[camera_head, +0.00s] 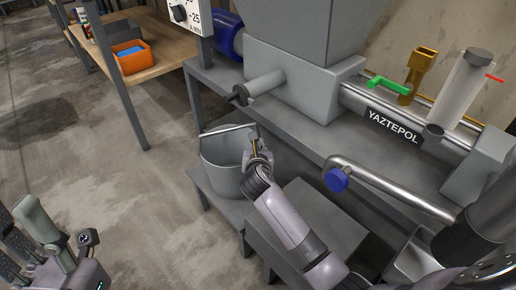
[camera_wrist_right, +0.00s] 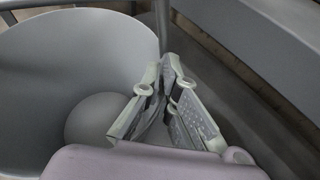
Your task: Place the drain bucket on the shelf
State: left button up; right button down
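The drain bucket (camera_head: 222,160) is a grey pail standing upright on a low grey stand below the machine bench, its thin handle raised above the rim. My right gripper (camera_head: 257,152) is at the bucket's right rim. In the right wrist view, the open mouth of the bucket (camera_wrist_right: 60,75) fills the left side, and my right fingertips (camera_wrist_right: 164,68) are close together at its edge, apparently shut on it; whether on the rim or the handle's end is hard to tell. My left gripper (camera_head: 27,228) is at the lower left, away from the bucket, partly cut off by the frame.
The low stand (camera_head: 226,207) is partly under the bench (camera_head: 285,130), which carries the grey pump with its YAZTEPOL label (camera_head: 393,127). A wooden-topped shelf (camera_head: 165,45) at the upper left holds an orange bin (camera_head: 133,58). Floor at left is clear.

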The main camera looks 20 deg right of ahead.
jog(key=c, duration=2.3)
grip_release()
jog(key=shift+f, duration=0.1)
jog(key=o, duration=0.5)
